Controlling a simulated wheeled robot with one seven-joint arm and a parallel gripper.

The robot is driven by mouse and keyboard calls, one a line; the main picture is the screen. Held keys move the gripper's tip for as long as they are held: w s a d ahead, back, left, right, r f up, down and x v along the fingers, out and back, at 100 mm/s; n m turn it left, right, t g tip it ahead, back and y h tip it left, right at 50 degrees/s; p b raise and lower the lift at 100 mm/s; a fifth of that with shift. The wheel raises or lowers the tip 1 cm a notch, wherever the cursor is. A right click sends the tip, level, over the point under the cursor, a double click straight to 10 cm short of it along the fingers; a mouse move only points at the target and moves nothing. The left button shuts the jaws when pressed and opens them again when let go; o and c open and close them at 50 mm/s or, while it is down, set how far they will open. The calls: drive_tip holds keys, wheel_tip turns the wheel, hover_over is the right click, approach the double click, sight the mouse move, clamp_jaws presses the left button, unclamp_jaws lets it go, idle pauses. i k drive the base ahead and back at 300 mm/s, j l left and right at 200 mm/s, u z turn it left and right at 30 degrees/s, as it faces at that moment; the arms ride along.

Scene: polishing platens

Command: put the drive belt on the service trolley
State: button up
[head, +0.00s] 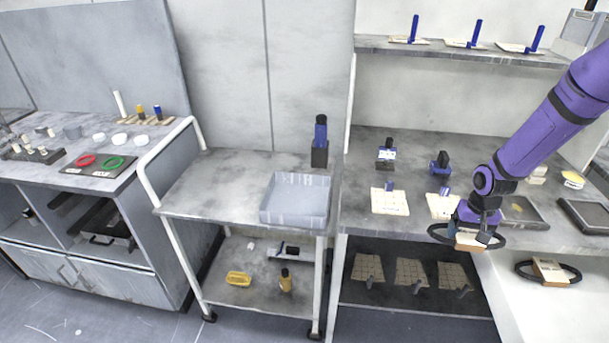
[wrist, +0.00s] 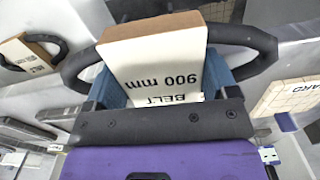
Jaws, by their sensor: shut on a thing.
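My gripper (head: 477,226) is at the right in the head view, in front of the bench's front edge. It is shut on the drive belt (head: 440,237), a black loop with a cardboard sleeve. In the wrist view the belt (wrist: 255,38) sticks out on both sides of the sleeve, which reads "BELT 900 mm" (wrist: 155,65). The service trolley (head: 205,190) stands left of the bench, with a grey top, a white frame and a lower shelf. My gripper and the belt are to the right of the trolley, apart from it.
A second sleeved belt (head: 548,272) lies on a white surface below my gripper. Trays and tools stand on the bench (head: 365,150).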

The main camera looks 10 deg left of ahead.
sight(223, 184)
drive_tip(key=j+u, duration=0.1)
drive_tip(key=u, duration=0.65)
drive_tip(key=i+j+u, duration=0.1)
drive_tip(key=u, duration=0.3)
